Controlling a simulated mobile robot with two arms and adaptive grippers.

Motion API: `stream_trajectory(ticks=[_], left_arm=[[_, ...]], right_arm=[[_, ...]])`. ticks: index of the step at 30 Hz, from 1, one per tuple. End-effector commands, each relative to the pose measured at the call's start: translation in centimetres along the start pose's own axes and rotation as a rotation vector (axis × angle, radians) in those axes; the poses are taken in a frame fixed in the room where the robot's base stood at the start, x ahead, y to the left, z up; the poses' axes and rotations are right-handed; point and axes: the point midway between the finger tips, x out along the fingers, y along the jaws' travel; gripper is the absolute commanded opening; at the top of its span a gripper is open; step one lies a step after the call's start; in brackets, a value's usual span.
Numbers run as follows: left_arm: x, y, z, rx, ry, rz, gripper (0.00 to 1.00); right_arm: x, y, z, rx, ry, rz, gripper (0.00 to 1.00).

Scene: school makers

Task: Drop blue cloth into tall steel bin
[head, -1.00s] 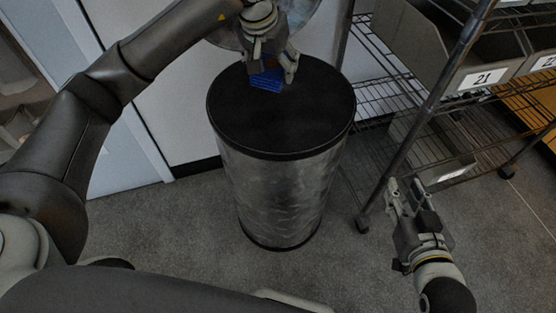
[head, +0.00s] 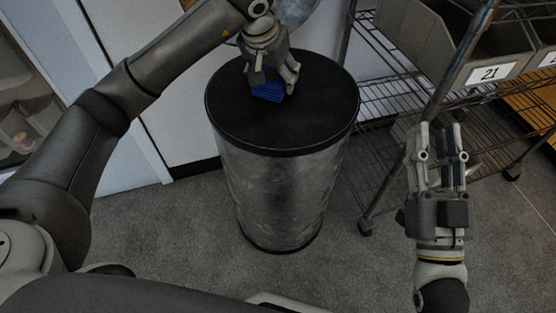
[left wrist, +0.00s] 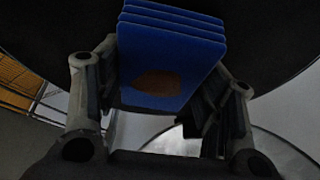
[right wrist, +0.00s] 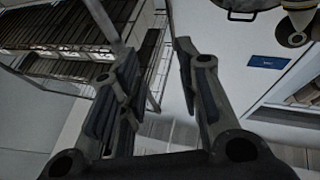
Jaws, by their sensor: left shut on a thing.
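The blue cloth (head: 268,91) is a folded, layered block. In the left wrist view the cloth (left wrist: 172,50) sits between the fingers and shows a brown patch on its face. My left gripper (head: 272,84) is shut on it, over the back half of the tall steel bin's black top. The tall steel bin (head: 285,190) stands upright on the floor, with a brushed metal body and a black top (head: 290,125). I cannot tell whether the cloth touches the top. My right gripper (head: 437,140) is open and empty, right of the bin; it also shows in the right wrist view (right wrist: 155,60).
A wire shelf rack (head: 390,95) stands close to the right of the bin, with grey bins labelled 21 (head: 490,74) on it. A white wall and door are behind at left. The grey floor (head: 180,230) in front of the bin is clear.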

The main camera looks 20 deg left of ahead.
Motion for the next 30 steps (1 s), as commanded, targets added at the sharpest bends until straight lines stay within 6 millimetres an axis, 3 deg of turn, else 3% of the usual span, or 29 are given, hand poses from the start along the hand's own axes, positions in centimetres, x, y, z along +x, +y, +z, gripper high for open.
stream_trajectory(ticks=[9, 22, 23, 28, 30], left_arm=[[1.1, 0.0, 0.5, 0.000, 0.000, -0.001, 0.41], [1.3, 0.0, 0.5, 0.000, 0.000, 0.000, 0.41], [1.3, 0.0, 0.5, 0.000, 0.000, 0.000, 0.64], [1.3, 0.0, 0.5, 0.000, 0.000, 0.000, 0.86], [1.3, 0.0, 0.5, 0.000, 0.000, 0.000, 0.87]], right_arm=[[-0.4, -0.4, -3.4, 0.008, 0.196, -0.009, 0.32], [-0.5, -0.5, -4.2, 0.010, 0.238, -0.010, 0.32], [-0.5, -0.5, -4.2, 0.010, 0.237, -0.010, 0.32], [-0.5, -0.5, -4.2, 0.010, 0.236, -0.010, 0.32], [-0.5, -0.5, -4.2, 0.009, 0.236, -0.010, 0.32]])
